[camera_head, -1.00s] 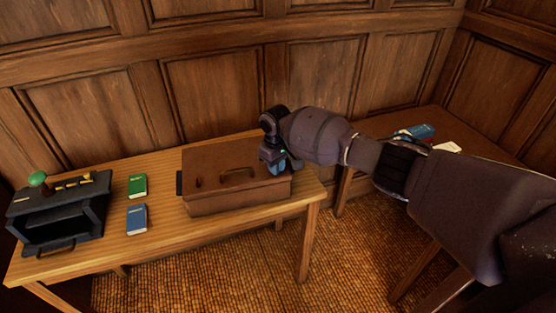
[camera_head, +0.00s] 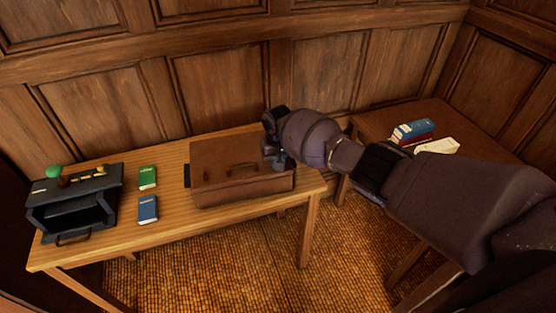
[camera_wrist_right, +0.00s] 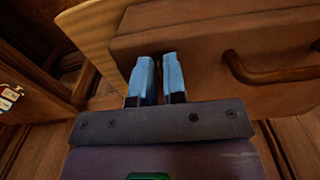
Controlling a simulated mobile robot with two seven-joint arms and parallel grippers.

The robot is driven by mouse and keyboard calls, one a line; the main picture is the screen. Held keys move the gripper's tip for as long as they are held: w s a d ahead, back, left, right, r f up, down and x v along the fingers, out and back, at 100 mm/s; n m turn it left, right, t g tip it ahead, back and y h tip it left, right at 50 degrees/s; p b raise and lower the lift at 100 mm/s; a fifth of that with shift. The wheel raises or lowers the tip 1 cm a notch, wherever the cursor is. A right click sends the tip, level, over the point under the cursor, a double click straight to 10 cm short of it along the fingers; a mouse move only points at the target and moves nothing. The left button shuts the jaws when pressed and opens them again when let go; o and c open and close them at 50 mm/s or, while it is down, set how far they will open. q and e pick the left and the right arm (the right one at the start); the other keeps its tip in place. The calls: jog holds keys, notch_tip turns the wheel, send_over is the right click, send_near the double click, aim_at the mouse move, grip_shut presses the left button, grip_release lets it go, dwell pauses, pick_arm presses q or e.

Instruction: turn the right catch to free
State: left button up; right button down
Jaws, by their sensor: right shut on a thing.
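A brown case (camera_head: 225,190) lies on the light wooden table, with a curved handle (camera_head: 243,171) on its top. The handle also shows at the right of the right wrist view (camera_wrist_right: 268,72). My right gripper (camera_head: 281,160) is at the case's right end. In the right wrist view its two blue fingers (camera_wrist_right: 158,72) are close together against the case, to the left of the handle. It is shut on the right catch, which the fingers almost wholly hide, so its angle cannot be told. My left gripper is not in view.
A black open-fronted box (camera_head: 75,205) with a green knob stands at the table's left. A green book (camera_head: 148,177) and a blue book (camera_head: 148,208) lie between it and the case. Several books (camera_head: 413,131) are on the right-hand table. Panelled walls stand close behind.

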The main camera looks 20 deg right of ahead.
dwell(0.3)
jog(key=c, duration=1.3)
grip_release()
jog(key=shift+c, duration=0.2)
notch_tip(320, 180, up, 11)
jog(key=shift+p, duration=0.35)
jog(key=shift+f, duration=0.1)
